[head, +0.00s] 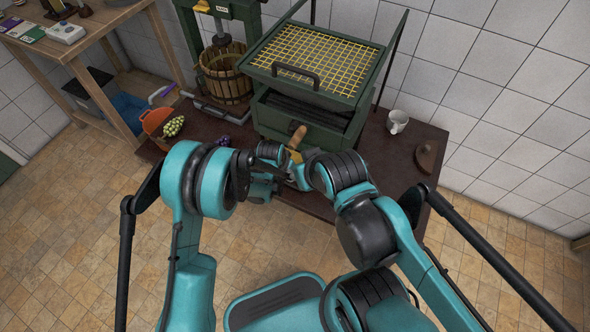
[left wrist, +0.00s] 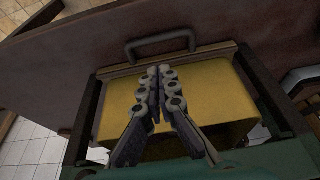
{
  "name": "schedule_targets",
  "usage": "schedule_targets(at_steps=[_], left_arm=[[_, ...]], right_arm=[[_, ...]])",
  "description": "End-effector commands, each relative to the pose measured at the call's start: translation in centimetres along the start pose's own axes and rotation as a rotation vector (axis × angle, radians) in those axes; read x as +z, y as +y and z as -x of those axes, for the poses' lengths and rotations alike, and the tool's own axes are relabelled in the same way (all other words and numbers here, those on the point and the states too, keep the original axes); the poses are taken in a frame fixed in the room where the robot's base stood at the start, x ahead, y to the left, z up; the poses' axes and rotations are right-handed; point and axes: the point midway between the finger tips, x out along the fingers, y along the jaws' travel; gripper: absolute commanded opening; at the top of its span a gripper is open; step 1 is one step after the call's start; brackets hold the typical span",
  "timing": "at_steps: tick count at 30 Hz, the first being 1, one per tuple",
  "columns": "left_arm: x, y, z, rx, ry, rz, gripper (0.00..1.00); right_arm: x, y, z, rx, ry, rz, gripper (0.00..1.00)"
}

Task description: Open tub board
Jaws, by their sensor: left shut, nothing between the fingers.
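The green tub (head: 300,115) stands on the dark table. In the left wrist view, a yellow panel (left wrist: 215,85), which I take for the tub board, sits between dark side rails. A grey bar handle (left wrist: 162,42) shows at its upper edge. My left gripper (left wrist: 165,72) is shut and empty. Its fingertips are over the panel, just short of the handle in the picture; I cannot tell whether they touch anything. A light wooden grip (head: 297,137) shows there.
A yellow grid tray (head: 315,60) with a dark handle tops the tub. A slatted press basket (head: 224,75) stands left. Green grapes (head: 173,126), an orange bowl (head: 156,121), a white mug (head: 397,122) and a brown round lid (head: 427,156) are on the table (head: 375,150).

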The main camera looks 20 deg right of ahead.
Motion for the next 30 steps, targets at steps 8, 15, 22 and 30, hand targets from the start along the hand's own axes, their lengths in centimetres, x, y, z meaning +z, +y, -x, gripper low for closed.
schedule_targets(at_steps=[8,15,22,30], left_arm=[[0.2,0.3,-3.5,0.003,-0.002,-0.006,0.0],[0.2,0.3,-7.9,0.003,-0.002,-0.005,0.0],[0.1,0.2,-10.2,0.002,-0.002,-0.004,0.0],[0.1,0.3,-10.4,0.002,-0.002,-0.004,0.0]], right_arm=[[0.8,0.0,-1.1,0.0,0.0,0.0,0.4],[1.9,0.0,-2.6,0.0,0.0,0.0,0.4],[2.4,0.0,-3.3,0.0,0.0,0.0,0.4],[2.4,0.0,-3.3,0.0,0.0,0.0,0.4]])
